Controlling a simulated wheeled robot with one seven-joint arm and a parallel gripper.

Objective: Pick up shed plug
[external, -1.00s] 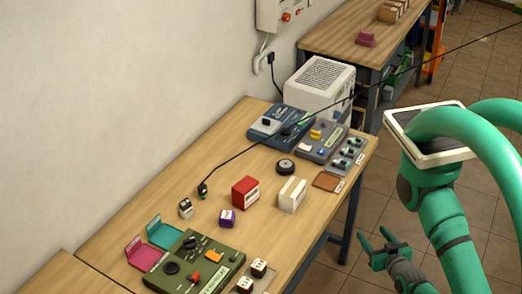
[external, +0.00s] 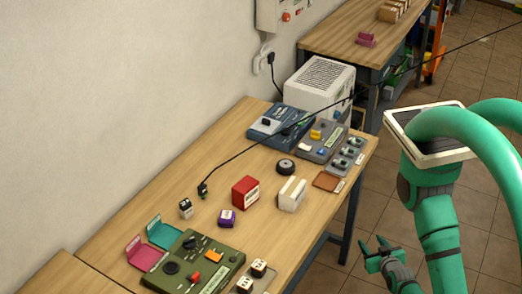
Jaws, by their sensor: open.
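A small dark plug with a green part (external: 202,189) lies on the wooden table (external: 150,205), at the end of a thin black cable. It is left of the red box. I take it for the shed plug, but any label is too small to read. My gripper (external: 371,245) is green, open and empty. It is off the table's right side, over the floor and well apart from the plug.
A red box (external: 245,191), a purple block (external: 227,217), a white block (external: 292,194) and a black-and-white block (external: 185,208) stand near the plug. A green panel (external: 195,262) is at the front, a blue unit (external: 279,125) behind. The cable (external: 255,145) runs up to the right.

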